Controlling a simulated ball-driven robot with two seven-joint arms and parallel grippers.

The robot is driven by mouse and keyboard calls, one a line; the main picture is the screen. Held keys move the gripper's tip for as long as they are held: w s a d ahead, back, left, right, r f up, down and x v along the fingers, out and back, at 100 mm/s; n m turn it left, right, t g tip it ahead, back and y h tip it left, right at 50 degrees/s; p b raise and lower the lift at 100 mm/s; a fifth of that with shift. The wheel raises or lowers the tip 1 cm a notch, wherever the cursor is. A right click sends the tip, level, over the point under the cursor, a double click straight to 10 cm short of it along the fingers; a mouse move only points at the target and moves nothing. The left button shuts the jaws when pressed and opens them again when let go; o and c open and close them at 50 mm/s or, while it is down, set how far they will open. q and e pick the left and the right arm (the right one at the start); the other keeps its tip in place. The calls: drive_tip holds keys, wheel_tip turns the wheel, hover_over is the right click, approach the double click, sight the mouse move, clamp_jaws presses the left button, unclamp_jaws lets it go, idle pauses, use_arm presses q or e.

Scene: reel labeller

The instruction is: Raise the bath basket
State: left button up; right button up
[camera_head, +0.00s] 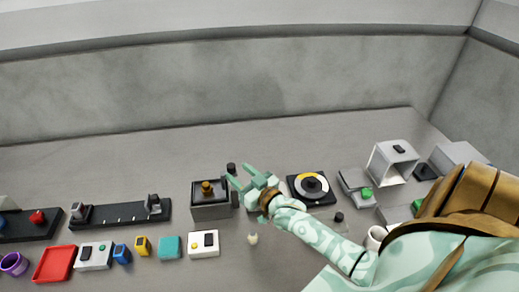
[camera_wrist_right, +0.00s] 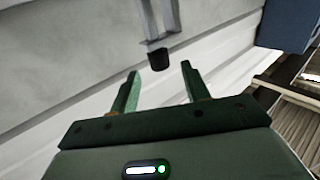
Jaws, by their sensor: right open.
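A dark grey open-topped box (camera_head: 211,212) stands on the bench left of my right gripper, with a brass-coloured piece topped in black (camera_head: 207,188) inside it. I cannot tell for certain that this is the bath and its basket. A small black knob (camera_head: 231,168) shows just behind the box, close to my fingertips. My right gripper (camera_head: 237,173) is open and empty, right of the box. In the right wrist view a black-ended grey bar (camera_wrist_right: 158,59) lies beyond the open fingers (camera_wrist_right: 159,74), apart from them. My left gripper is not in view.
A black turntable-like unit (camera_head: 311,188) stands right of my gripper. A white box with buttons (camera_head: 203,244), a teal block (camera_head: 169,247) and a red tray (camera_head: 54,264) line the front. A white open housing (camera_head: 392,162) stands far right. The bench behind is clear.

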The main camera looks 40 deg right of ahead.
drive_tip(key=s, duration=0.9)
drive_tip(key=shift+s+d, duration=0.15)
drive_tip(key=shift+s, duration=0.2)
